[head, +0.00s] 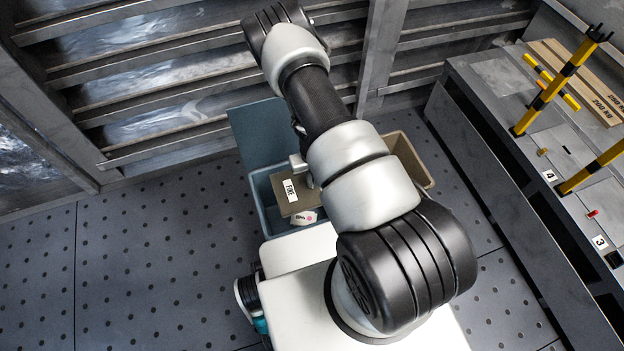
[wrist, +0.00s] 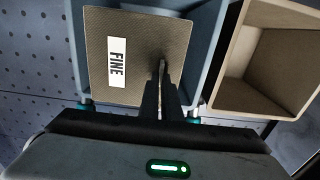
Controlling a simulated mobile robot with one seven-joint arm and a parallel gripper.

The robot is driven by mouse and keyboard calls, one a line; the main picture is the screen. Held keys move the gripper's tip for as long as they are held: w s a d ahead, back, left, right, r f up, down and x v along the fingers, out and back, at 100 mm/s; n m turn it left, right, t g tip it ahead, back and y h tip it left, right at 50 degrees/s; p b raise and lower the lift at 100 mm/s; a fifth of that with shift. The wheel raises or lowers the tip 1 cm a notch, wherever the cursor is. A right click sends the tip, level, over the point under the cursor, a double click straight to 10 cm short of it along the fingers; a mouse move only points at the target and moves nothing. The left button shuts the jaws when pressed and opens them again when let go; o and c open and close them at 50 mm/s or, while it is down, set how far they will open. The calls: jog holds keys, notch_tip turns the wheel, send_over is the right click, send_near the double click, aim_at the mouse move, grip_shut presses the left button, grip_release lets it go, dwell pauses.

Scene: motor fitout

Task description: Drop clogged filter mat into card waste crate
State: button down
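The filter mat (wrist: 135,35) is a flat khaki-brown square with a white label reading FINE; it also shows in the head view (head: 298,204). My gripper (wrist: 165,85) has its fingers close together at the mat's lower right part and appears shut on it; the exact grip is hard to see. The mat is over the blue-grey crate (wrist: 210,55), overlapping its left wall in the wrist view. The card waste crate (wrist: 234,95) is the brown box just to the right; it looks empty where visible. In the head view my arm hides most of this card crate (head: 425,163).
A small white item with a pink mark (head: 304,217) shows beside the mat in the head view. A grey bench (head: 500,140) with yellow-black posts (head: 555,85) stands at the right. A slatted metal wall (head: 150,70) is behind the crates. The dotted floor (head: 160,250) at left is clear.

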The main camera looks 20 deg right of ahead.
notch_tip(320, 180, down, 5)
jog(key=b, duration=0.2)
jog(key=shift+b, duration=0.4)
jog(key=c, duration=1.9)
grip_release()
jog(key=shift+r, duration=0.15)
notch_tip(320, 180, up, 17)
jog(key=p, duration=0.5)
jog(key=shift+r, duration=0.15)
